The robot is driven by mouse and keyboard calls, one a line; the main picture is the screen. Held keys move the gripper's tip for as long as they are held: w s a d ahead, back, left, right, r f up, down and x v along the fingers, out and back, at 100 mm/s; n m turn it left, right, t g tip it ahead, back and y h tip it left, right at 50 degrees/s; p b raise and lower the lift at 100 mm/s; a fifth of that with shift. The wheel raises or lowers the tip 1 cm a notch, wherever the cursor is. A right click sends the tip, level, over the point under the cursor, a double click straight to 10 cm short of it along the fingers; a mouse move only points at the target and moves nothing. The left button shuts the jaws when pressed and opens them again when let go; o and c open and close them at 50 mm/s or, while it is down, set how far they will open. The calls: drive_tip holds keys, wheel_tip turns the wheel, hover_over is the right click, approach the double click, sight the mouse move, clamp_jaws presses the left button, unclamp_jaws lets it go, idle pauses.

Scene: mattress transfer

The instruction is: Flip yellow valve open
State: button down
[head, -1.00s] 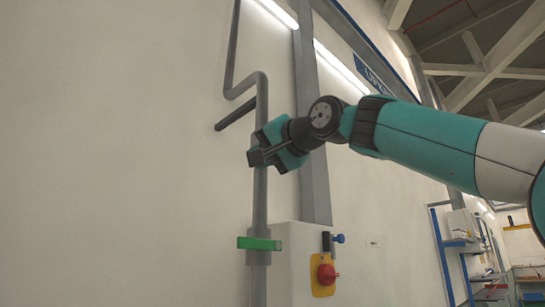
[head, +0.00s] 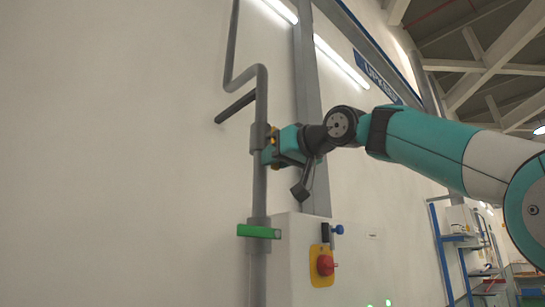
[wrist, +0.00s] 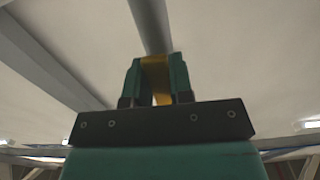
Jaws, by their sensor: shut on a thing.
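The yellow valve handle (wrist: 156,82) is between the two teal fingers of my gripper (wrist: 156,64) in the wrist view, and my gripper is shut on it. In the head view only a small piece of the yellow handle (head: 273,137) shows beside a grey collar on the vertical pipe (head: 260,190). My gripper (head: 270,151) is just right of the pipe there, and its fingers hide most of the handle. The handle's exact angle to the pipe is hard to tell in the head view.
A green handle (head: 258,231) lies across the same pipe lower down. A pale control box (head: 300,265) with a red knob (head: 325,265) on a yellow plate and a blue knob (head: 338,229) stands right of it. The wall on the left is bare.

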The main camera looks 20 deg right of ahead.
drive_tip(key=shift+d+r, duration=0.1)
drive_tip(key=shift+r, duration=0.1)
idle(0.4)
drive_tip(key=c, duration=1)
unclamp_jaws()
drive_tip(key=shift+f, duration=0.1)
